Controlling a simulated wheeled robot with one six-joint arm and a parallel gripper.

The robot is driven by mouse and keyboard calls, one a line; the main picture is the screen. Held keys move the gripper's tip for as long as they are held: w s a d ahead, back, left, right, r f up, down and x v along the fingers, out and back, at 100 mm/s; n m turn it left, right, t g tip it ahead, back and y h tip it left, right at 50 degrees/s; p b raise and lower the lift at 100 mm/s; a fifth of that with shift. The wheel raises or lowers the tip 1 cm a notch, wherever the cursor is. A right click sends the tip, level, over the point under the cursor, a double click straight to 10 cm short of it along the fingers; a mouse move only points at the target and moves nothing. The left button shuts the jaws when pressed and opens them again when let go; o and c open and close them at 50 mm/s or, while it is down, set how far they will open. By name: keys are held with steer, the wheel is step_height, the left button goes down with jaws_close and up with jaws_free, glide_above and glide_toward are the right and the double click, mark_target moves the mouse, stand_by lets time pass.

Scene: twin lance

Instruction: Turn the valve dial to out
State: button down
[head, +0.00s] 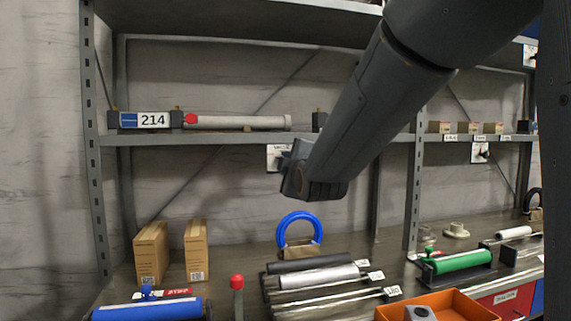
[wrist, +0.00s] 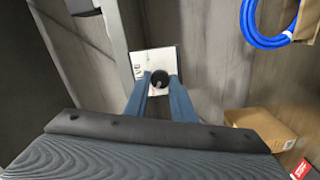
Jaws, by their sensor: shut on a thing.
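The valve dial is a small black knob (wrist: 159,78) on a white plate (wrist: 153,60) in the wrist view. The same white plate shows in the head view (head: 275,152), below the middle shelf, with its right part hidden by my arm. My gripper (wrist: 161,84) has its two blue-grey fingers on either side of the knob and is shut on it. In the head view my gripper (head: 286,160) reaches the plate from the right. The knob is hidden there. The dial's pointer and markings are too small to read.
A shelf (head: 230,138) runs just above, bearing a grey cylinder (head: 240,122) and a 214 sign. Below are a blue ring (head: 299,230), cardboard boxes (head: 151,252), rollers and an orange bin (head: 440,306). A similar white plate (head: 481,151) hangs at the right.

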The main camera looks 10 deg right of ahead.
steer(key=c, duration=1.5)
jaws_free()
steer(key=shift+s+b, duration=0.5)
steer(key=shift+s, duration=3.45)
